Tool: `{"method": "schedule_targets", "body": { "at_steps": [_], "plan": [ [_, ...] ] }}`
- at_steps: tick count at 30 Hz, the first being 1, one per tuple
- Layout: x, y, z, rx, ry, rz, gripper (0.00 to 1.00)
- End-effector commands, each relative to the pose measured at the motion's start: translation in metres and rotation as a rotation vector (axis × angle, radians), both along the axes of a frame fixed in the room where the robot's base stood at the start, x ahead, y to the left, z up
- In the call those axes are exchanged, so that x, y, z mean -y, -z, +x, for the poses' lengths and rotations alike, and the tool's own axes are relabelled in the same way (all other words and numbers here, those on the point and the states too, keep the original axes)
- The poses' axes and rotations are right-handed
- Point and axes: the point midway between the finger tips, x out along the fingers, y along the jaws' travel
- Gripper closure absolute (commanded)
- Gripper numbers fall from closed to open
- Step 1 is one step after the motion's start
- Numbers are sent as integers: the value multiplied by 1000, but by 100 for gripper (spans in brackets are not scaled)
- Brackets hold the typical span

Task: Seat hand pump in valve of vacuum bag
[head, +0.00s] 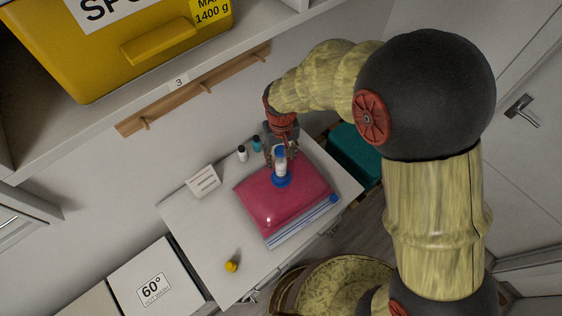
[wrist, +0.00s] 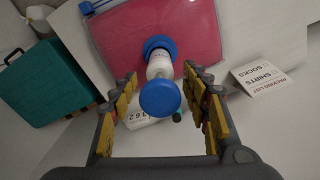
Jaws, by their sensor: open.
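The pink vacuum bag (head: 270,208) lies flat and puffed on the white cabinet top, its blue zip strip toward the front right. It also fills the top of the wrist view (wrist: 195,30). The hand pump, a white cylinder with a blue top (head: 281,168), stands upright on a blue round base on the bag; it shows in the wrist view too (wrist: 160,68). That base hides the valve, so I cannot tell how deeply the pump sits. My gripper (head: 281,158) is open at the pump's top, with its fingers apart on either side (wrist: 163,115) and a gap to each.
A packing-list card (head: 203,181), a white bottle (head: 242,153) and a teal bottle (head: 256,143) stand behind the bag. A small yellow object (head: 231,266) lies at the front left. A teal case (head: 352,152) is beyond the right edge. A shelf with a yellow bin (head: 120,50) overhangs.

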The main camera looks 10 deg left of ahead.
Motion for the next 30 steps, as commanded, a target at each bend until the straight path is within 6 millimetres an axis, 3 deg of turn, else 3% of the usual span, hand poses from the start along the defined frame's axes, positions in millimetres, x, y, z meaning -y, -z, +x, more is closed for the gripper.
{"method": "schedule_targets", "body": {
  "at_steps": [3,9,23,26,30],
  "plan": [
    [0,-25,1,4,0,2,53],
    [0,-55,0,1,0,0,53],
    [4,-72,0,4,6,3,53],
    [19,-91,2,26,29,16,53],
    [67,-141,0,94,98,52,53]
  ]
}}
